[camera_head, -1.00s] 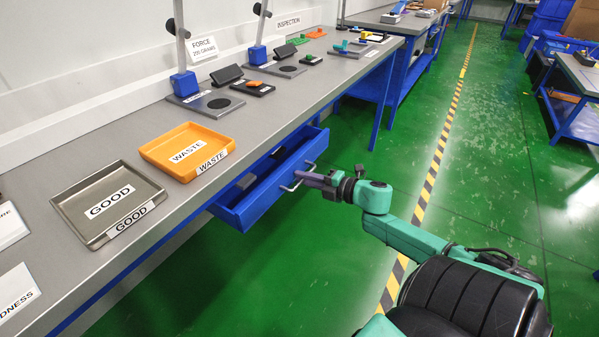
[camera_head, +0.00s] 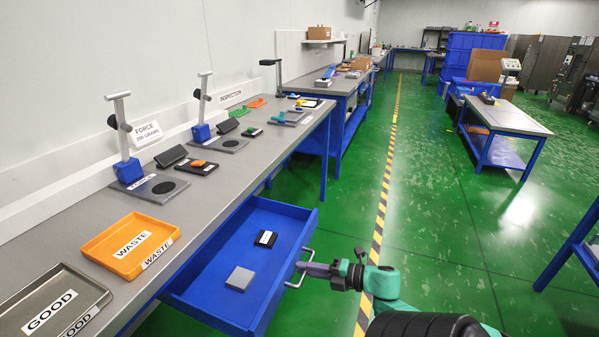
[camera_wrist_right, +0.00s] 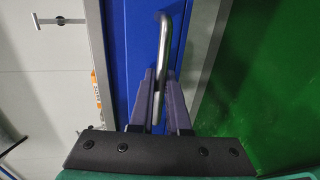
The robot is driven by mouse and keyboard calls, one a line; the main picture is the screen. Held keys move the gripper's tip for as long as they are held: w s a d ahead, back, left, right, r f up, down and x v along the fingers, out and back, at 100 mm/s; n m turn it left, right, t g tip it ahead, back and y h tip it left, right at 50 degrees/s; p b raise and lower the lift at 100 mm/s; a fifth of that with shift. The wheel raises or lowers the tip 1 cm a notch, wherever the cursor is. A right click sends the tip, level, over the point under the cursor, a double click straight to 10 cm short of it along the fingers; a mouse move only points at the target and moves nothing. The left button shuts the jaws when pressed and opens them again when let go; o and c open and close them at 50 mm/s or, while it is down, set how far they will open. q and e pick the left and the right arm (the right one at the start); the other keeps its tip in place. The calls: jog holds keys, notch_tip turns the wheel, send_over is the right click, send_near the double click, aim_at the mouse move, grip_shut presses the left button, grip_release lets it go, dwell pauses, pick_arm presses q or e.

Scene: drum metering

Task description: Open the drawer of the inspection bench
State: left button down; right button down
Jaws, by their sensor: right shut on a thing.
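The blue drawer (camera_head: 208,276) of the inspection bench (camera_head: 262,150) stands well out from under the bench top. Its metal bar handle (camera_head: 301,268) is on the front face, at the right. My right gripper (camera_head: 308,269) is shut on the handle; the right wrist view shows its two fingers (camera_wrist_right: 160,100) on either side of the bar (camera_wrist_right: 162,60). Inside the drawer lie a grey block (camera_head: 240,278) and a black piece with a white label (camera_head: 265,239). My left gripper is out of view.
An orange WASTE tray (camera_head: 130,246) and a metal GOOD tray (camera_head: 52,308) sit on the bench top. Force stands (camera_head: 130,172) and small parts line the bench behind them. Green floor (camera_head: 345,215) is clear right of the drawer.

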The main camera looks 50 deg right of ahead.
jog(key=c, duration=1.2)
grip_release()
jog(key=shift+o, duration=0.2)
jog(key=v, duration=1.4)
jog(key=shift+s, duration=0.3)
jog(key=shift+d, duration=0.1)
